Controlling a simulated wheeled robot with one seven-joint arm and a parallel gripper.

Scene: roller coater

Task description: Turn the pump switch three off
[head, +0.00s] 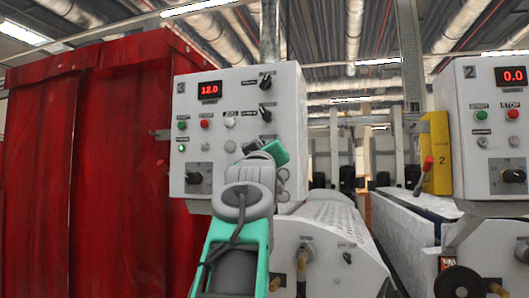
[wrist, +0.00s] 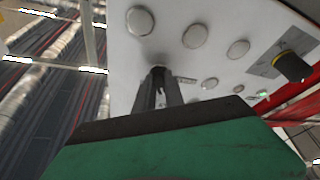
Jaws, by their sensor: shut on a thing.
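The white control box marked 3 (head: 240,100) stands at the centre of the head view, with a red display (head: 209,90) reading 12.0. Two black rotary switches (head: 265,81) show in its right column. My gripper (head: 270,150) covers the panel below them. In the wrist view, the gripper's two fingers (wrist: 156,88) reach the panel face and are shut on a small switch there. That switch is mostly hidden between the fingers, so its turn position and label cannot be read.
Several round buttons (wrist: 195,36) and a black knob with a yellow mark (wrist: 292,67) lie near the fingers in the wrist view. A green lamp (head: 181,148) is lit.

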